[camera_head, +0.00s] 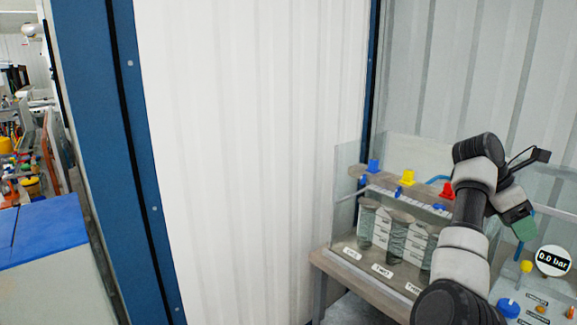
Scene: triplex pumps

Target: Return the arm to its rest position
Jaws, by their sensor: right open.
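My right arm comes up from the bottom right and bends over the front of a bench rig. My right gripper (524,229) is at the arm's far end, pointing down, and shows only small and partly. It is open, with nothing visible in it. It hangs above the right part of the rig, near a round gauge reading 0.0 bar (553,261). I cannot tell the exact gap between them. My left gripper is not in view.
The rig stands on a table (335,271) behind clear panels, with blue (374,166), yellow (407,177) and red (448,190) valve handles above labelled cylinders. A yellow knob (526,266) and blue knob (508,307) are below the gripper. A white wall panel (250,150) fills the middle.

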